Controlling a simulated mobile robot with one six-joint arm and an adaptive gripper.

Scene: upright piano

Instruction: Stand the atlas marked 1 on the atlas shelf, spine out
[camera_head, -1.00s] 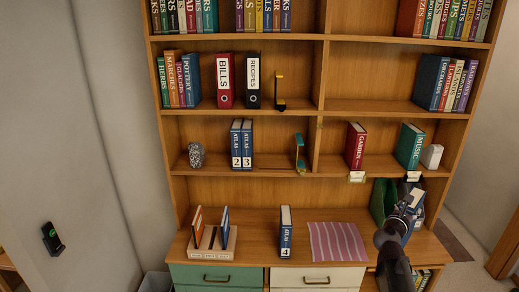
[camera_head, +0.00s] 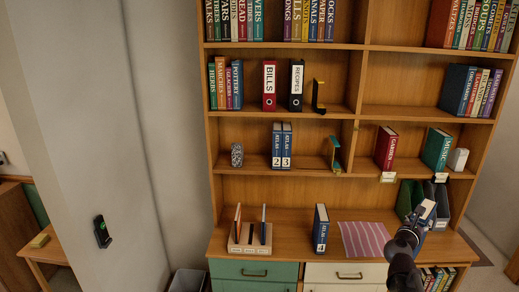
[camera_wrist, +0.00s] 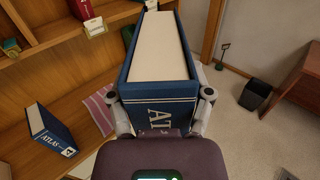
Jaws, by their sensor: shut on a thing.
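My gripper (camera_head: 420,222) is shut on a blue atlas (camera_wrist: 158,50). In the wrist view, the fingers press its two sides, its white page edge faces up, and its lettered spine faces my palm. Only "ATL" shows; its number is hidden. In the head view, the held atlas is small and partly hidden by my gripper, in front of the bookcase's right side. The atlas shelf (camera_head: 252,171) is the left middle compartment. Atlases 2 (camera_head: 276,146) and 3 (camera_head: 287,146) stand upright there, spines out, with clear room to their right before a teal bookend (camera_head: 334,153).
A speckled vase (camera_head: 237,155) stands left of the shelved atlases. On the desk are a blue atlas (camera_head: 321,229) that appears marked 4, a wooden stand (camera_head: 249,247) and a striped cloth (camera_head: 363,240). Dark file holders (camera_head: 440,200) stand behind my gripper. The red GARDEN book (camera_head: 386,148) is past the divider.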

